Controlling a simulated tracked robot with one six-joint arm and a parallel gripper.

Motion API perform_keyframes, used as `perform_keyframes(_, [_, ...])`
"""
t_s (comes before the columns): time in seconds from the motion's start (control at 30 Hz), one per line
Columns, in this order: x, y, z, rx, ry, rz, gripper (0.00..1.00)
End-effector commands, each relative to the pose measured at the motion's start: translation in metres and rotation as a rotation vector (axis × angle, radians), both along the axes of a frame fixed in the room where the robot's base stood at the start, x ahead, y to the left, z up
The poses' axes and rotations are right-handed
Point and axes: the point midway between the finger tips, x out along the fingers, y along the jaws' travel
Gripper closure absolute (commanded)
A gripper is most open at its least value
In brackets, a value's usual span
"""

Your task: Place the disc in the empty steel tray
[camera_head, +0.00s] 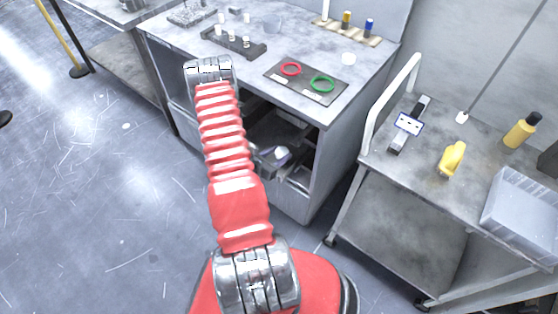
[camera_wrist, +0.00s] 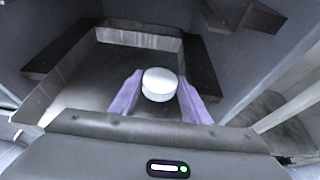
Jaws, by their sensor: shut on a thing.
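In the wrist view my gripper (camera_wrist: 160,77) has two purple fingers shut on a white round disc (camera_wrist: 160,88). The disc is held between the fingertips. Behind and around it shows a grey open-topped steel tray (camera_wrist: 98,78) with upright walls and a bare visible floor. The disc overlaps the tray in the picture; I cannot tell whether it touches the tray floor. In the head view, the lower cabinet opening holds a small pale shape (camera_head: 282,153), too small to make out clearly.
Dark rails (camera_wrist: 203,68) flank the tray inside the cabinet. Above, the bench top (camera_head: 345,62) carries a dark board with a red ring (camera_head: 290,69) and a green ring (camera_head: 322,84). A cart (camera_head: 420,160) with a yellow bottle (camera_head: 522,130) stands right.

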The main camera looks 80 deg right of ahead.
Motion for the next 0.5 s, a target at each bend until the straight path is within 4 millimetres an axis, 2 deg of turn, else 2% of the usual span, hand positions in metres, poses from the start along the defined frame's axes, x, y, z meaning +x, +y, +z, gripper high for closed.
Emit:
perform_keyframes(0.13, [0.0002,0.0001,-0.0118,0.0,0.0,0.0,0.82])
perform_keyframes(0.5, [0.0006,-0.0001,-0.0139,-0.001,0.0,0.001,0.82])
